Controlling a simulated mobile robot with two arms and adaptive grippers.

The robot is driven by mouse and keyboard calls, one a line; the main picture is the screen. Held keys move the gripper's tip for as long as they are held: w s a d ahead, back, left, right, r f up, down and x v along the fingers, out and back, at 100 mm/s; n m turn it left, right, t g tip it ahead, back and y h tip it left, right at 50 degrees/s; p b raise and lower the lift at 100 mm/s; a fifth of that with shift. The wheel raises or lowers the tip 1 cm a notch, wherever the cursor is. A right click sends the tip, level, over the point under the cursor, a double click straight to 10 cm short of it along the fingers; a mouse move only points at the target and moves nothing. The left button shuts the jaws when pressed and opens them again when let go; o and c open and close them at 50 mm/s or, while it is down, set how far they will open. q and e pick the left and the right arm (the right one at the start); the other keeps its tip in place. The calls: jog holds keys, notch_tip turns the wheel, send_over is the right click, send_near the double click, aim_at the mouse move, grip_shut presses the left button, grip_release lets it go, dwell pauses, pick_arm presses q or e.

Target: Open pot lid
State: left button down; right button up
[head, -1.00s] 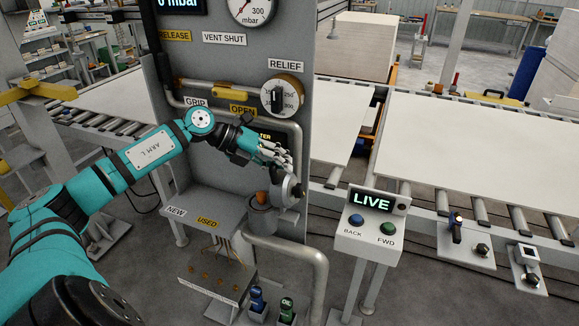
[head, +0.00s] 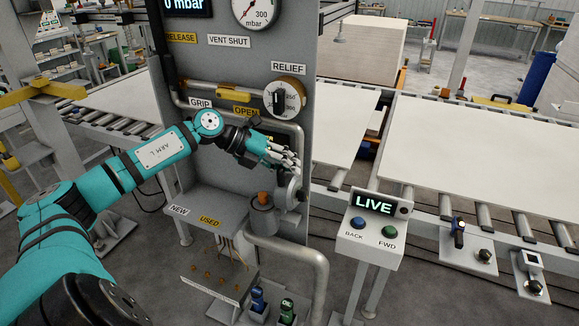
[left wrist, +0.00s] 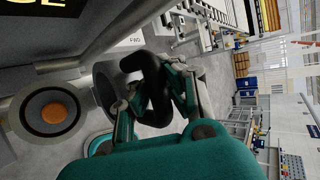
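The pot (head: 263,218) is a small grey cylinder on the front of the grey panel, with an orange piece (head: 263,197) in its open top. In the left wrist view the pot's round rim (left wrist: 18,112) surrounds the orange centre. The grey lid (head: 292,192) stands tilted up at the pot's right side, off the opening. My left gripper (head: 287,163) is at the lid's upper edge. In the left wrist view its fingers (left wrist: 155,95) close around a black curved handle (left wrist: 158,72) beside the grey lid. My right gripper is not in view.
A bent grey pipe (head: 318,275) runs below the pot. The NEW/USED shelf (head: 205,208) lies left of it. The LIVE control box (head: 373,228) stands to the right, before the conveyor. Blue (head: 257,300) and green (head: 286,308) bottles stand below.

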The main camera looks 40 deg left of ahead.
pick_arm(q)
jog(key=shift+w+r, duration=0.15)
jog(key=shift+r, duration=0.35)
jog(key=c, duration=1.3)
grip_release()
jog(key=shift+d, duration=0.1)
jog(key=shift+o, duration=0.3)
jog(key=shift+s+f, duration=0.2)
jog(key=v, duration=1.2)
